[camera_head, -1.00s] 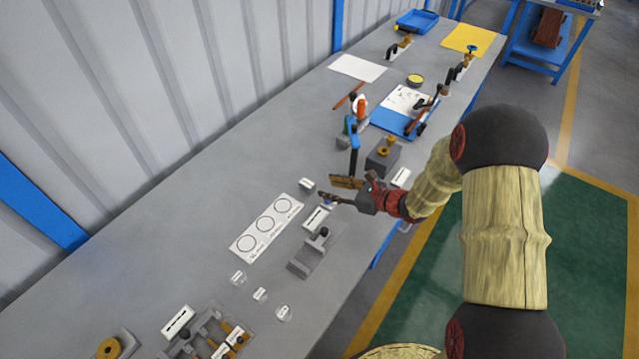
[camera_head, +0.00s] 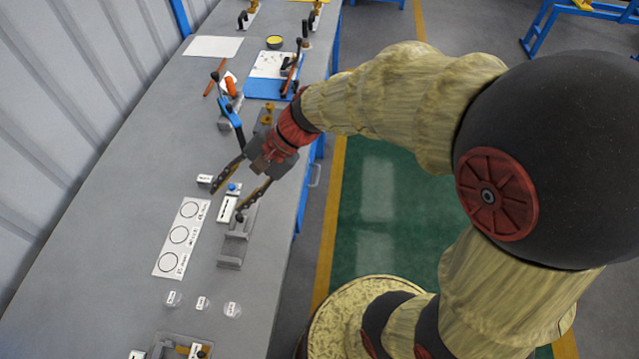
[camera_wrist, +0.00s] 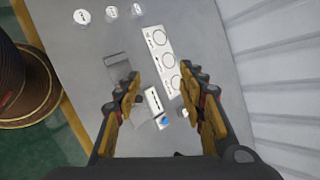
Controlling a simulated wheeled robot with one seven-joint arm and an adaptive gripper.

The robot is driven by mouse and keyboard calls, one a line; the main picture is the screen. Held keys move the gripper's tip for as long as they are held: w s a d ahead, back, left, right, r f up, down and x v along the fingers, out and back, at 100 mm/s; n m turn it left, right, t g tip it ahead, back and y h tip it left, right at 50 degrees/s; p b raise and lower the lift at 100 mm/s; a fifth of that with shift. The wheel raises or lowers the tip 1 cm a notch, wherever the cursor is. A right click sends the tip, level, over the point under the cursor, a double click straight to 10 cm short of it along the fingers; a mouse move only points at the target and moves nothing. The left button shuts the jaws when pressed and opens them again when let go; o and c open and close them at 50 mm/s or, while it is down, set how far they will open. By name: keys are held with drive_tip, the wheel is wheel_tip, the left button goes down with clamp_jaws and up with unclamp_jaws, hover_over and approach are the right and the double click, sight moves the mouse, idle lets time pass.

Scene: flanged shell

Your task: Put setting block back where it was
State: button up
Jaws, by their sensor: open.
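My gripper (camera_head: 226,204) is open and empty, its two fingers spread above the table. Below and between the fingers lies a white-labelled block (camera_head: 227,209) beside a blue knob (camera_head: 233,187); the block (camera_wrist: 153,100) and knob (camera_wrist: 164,122) also show in the wrist view. A small grey block with a white label (camera_head: 205,181) sits just left of them. A grey stepped fixture (camera_head: 234,246) stands nearer the front; it also shows in the wrist view (camera_wrist: 118,68). I cannot tell for sure which of these is the setting block.
A white strip with three circles (camera_head: 181,238) lies left of the fixture. Several clear labelled discs (camera_head: 202,303) lie nearer. A blue-handled tool (camera_head: 232,117) and a blue tray (camera_head: 262,88) are beyond my gripper. The table's left side is clear.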

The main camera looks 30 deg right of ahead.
drive_tip(key=s+d+r+n+t+h, duration=0.1)
drive_tip(key=s+d+r+n+h, duration=0.3)
drive_tip(key=s+d+n, duration=0.1)
drive_tip(key=s+d+r+n+t+h, duration=0.2)
drive_tip(key=s+d+r+n+h, duration=0.2)
drive_tip(key=s+d, duration=0.4)
drive_tip(key=shift+s+d+r+n+h, duration=0.3)
drive_tip(key=shift+d+r+n, duration=0.2)
drive_tip(key=shift+n, duration=0.2)
drive_tip(key=shift+w, duration=0.1)
